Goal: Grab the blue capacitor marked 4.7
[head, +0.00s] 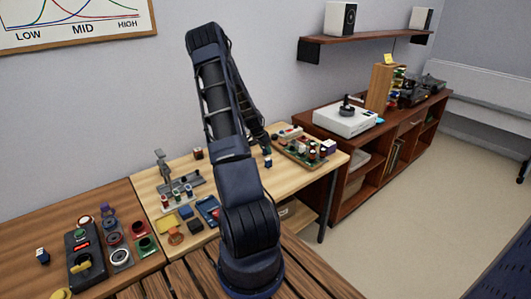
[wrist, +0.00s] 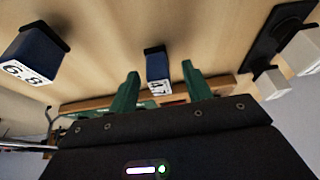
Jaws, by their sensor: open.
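In the wrist view, a blue capacitor (wrist: 158,66) with a dark end and a white marked face lies between my gripper's (wrist: 160,77) two green fingers. Its mark looks like 4.7 but is small and hard to read. The fingers are apart, with a gap on each side of it. A second blue capacitor (wrist: 38,48), marked 6 8, is to the left, outside the fingers.
A board with several components (head: 310,150) is to the right on the light table. Parts and a metal stand (head: 165,170) are to the left. In the wrist view, white blocks (wrist: 270,83) and a black plate (wrist: 275,35) are at right.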

